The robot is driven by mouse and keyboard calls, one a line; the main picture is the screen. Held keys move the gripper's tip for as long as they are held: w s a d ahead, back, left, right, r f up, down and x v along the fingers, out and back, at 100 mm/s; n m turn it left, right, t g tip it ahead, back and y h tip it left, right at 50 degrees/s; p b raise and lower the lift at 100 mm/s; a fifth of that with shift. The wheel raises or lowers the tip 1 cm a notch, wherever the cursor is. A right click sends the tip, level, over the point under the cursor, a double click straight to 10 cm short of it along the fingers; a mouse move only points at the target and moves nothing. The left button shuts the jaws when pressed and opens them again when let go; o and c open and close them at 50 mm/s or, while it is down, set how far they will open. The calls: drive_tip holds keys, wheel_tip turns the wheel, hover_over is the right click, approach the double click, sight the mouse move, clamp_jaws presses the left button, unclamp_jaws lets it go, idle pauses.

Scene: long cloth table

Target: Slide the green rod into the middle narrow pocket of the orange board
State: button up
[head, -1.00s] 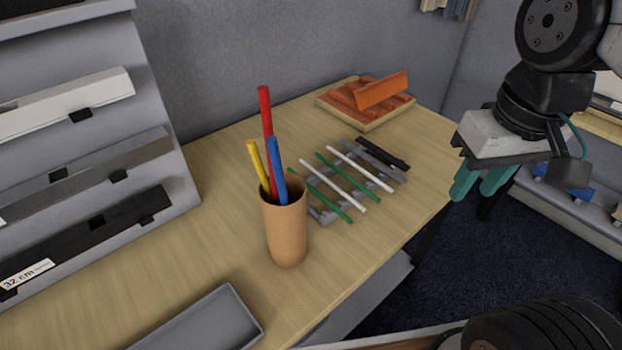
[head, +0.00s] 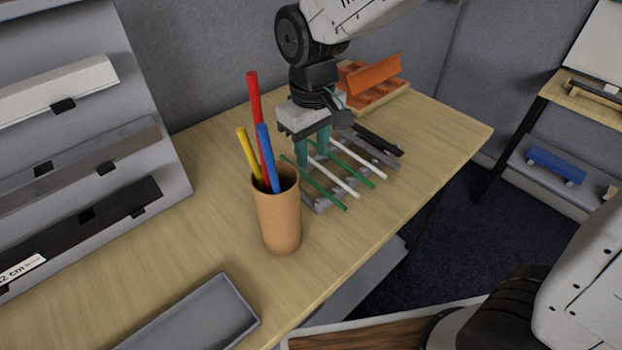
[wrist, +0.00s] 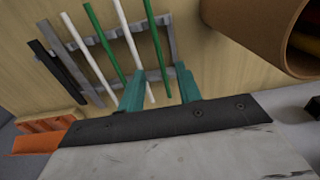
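Two green rods lie on a low grey rack (head: 319,206), alternating with two white rods. The nearer green rod (head: 326,191) also shows in the wrist view (wrist: 154,38); the farther one (head: 358,168) shows there too (wrist: 103,42). My gripper (head: 312,153) points down over the rack's back end, its teal fingers apart and empty. In the wrist view the nearer green rod runs toward the gap between the fingertips (wrist: 161,88), and a white rod (wrist: 130,45) passes by the left finger. The orange board (head: 372,80) has a tilted orange panel; its pockets are too small to tell apart.
A brown cup (head: 279,222) with red, blue and yellow rods stands left of the rack. A black bar (head: 378,140) lies at the rack's right. A grey tray (head: 190,320) is at the front. Bare table (head: 440,130) shows right of the rack.

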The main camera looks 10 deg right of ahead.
sight(314, 182)
drive_tip(key=f, duration=0.6)
drive_tip(key=shift+s+d+f, duration=0.1)
drive_tip(key=shift+d+f, duration=0.1)
drive_tip(key=shift+f, duration=0.15)
clamp_jaws()
